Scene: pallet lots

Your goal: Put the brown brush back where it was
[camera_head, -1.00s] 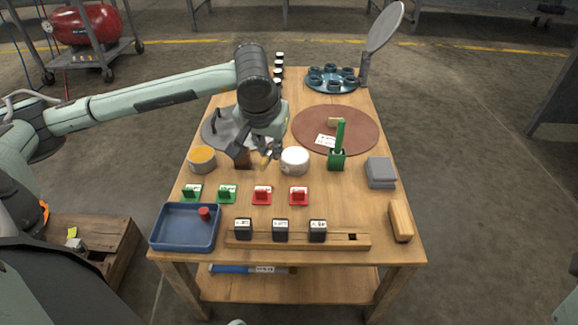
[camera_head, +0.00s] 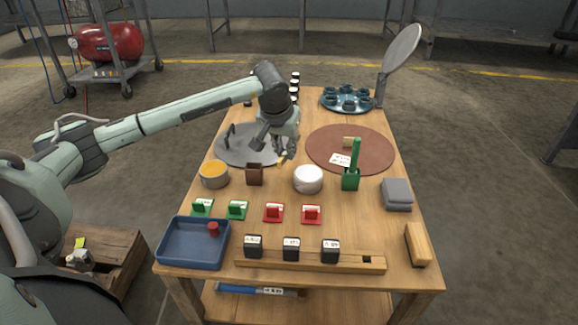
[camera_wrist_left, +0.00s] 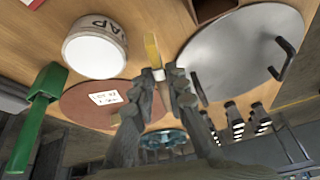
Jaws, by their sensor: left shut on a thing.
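My left gripper (camera_head: 284,154) is shut on a narrow tan-yellow piece, which I take to be the brown brush (camera_head: 282,161). In the left wrist view the piece (camera_wrist_left: 152,50) sticks out past the fingertips (camera_wrist_left: 165,75); the rest is hidden by the fingers. The gripper is above the table, behind the white tin (camera_head: 308,180) and near the front right edge of the grey disc (camera_head: 236,150). A brown block-shaped holder (camera_head: 255,175) stands left of the white tin; no brush stands in it. A green holder (camera_head: 350,181) bears an upright green brush (camera_head: 355,154). My right gripper is not in view.
An orange-topped tin (camera_head: 214,175) stands left of the brown holder. A brown round mat (camera_head: 375,150) with a label lies at right, a grey block (camera_head: 397,194) nearer. Green and red stands, a blue tray (camera_head: 163,246) and a wooden rail (camera_head: 345,263) fill the front.

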